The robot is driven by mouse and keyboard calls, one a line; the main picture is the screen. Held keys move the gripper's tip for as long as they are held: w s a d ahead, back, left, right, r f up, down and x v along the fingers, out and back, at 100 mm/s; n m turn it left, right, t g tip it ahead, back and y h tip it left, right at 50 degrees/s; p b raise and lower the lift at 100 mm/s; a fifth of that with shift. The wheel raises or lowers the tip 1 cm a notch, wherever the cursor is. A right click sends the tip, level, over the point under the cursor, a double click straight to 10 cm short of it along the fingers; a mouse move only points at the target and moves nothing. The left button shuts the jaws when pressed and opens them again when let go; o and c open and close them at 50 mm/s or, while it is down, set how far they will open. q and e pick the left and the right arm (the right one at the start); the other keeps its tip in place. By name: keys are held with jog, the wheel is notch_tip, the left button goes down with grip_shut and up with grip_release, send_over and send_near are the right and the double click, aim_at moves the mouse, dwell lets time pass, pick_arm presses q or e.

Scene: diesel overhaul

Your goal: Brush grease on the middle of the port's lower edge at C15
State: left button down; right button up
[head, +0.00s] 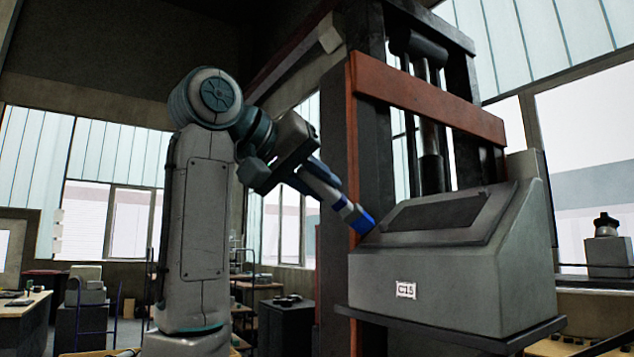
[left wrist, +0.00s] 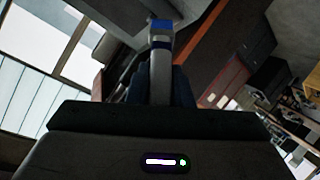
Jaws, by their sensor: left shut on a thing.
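The grey housing (head: 450,284) labelled C15 (head: 405,289) has a sloped top face with a dark rectangular port (head: 437,212) in it. The port's lower edge (head: 425,236) runs along the front of that face. My left gripper (head: 318,180) is shut on a brush (head: 341,203) with a light shaft and blue end, pointing down and right. The blue end is by the left corner of the sloped face; I cannot tell whether it touches. In the left wrist view the brush (left wrist: 161,48) extends from the fingers (left wrist: 158,88). My right gripper is out of view.
An orange crossbeam (head: 428,100) and dark press columns stand behind the housing. A dark ledge (head: 450,335) juts out below it. A workbench (head: 24,312) stands far left. The air in front of the housing is clear.

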pick_arm(q)
jog(key=shift+w+d+f, duration=0.1)
jog(key=shift+w+f, duration=0.1)
jog(key=shift+f, duration=0.1)
jog(key=shift+d+f, duration=0.1)
jog(key=shift+f, duration=0.05)
jog(key=shift+d+b, duration=0.1)
jog(key=shift+b, duration=0.2)
jog(key=shift+f, duration=0.1)
